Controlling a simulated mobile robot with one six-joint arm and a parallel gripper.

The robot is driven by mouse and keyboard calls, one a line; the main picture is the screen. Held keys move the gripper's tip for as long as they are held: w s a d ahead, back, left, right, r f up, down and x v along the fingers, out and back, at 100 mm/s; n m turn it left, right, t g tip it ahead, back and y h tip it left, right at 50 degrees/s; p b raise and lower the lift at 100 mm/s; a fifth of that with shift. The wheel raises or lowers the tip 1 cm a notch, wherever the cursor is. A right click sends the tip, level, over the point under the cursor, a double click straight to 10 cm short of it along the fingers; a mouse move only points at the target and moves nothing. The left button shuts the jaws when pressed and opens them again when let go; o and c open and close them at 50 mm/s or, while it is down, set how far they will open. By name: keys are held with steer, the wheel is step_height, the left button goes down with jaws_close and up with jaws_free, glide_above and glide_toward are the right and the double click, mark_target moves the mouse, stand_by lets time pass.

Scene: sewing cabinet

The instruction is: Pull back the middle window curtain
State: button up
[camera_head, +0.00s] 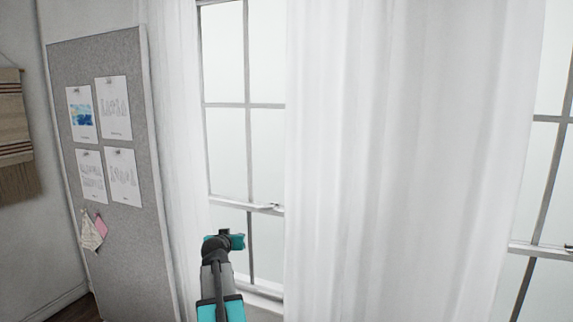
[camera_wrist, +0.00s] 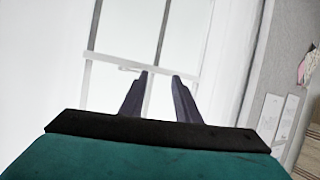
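The middle curtain (camera_head: 400,160) is a wide, sheer white panel. It hangs in loose folds between two window openings in the head view, and its left edge runs beside the left window (camera_head: 228,130). In the wrist view a plain white area (camera_wrist: 40,70) at the left looks like this curtain. My gripper shows in the wrist view (camera_wrist: 160,76) with its two dark fingers apart and nothing between them. Behind the fingers are the window's bars and sill. In the head view my arm reaches up in front of the left window, left of the curtain; the fingers are not clear there.
A narrow white curtain (camera_head: 178,130) hangs left of the window, close to my arm. A grey pinboard (camera_head: 135,235) with several papers stands farther left. A woven hanging (camera_head: 14,130) is at the left edge. Another window (camera_head: 540,190) shows at the right.

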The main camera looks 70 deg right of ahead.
steer(key=s+d+r+m+h, duration=0.1)
steer(key=s+d+r+h, duration=0.2)
steer(key=r, duration=0.4)
steer(key=s+d+r+m, duration=0.1)
steer(key=s+d+r, duration=0.3)
steer(key=s+r, duration=0.3)
steer(key=g+h+p, duration=0.1)
steer(key=h, duration=0.1)
glide_toward(285, 163)
steer(key=shift+w+d+f+m, duration=0.1)
steer(key=shift+w+d+m, duration=0.25)
steer(key=shift+m, duration=0.05)
steer(key=shift+f+p+x, duration=0.2)
steer(key=shift+p+x, duration=2.25)
steer(key=shift+x, duration=3.8)
steer(key=shift+d, duration=0.65)
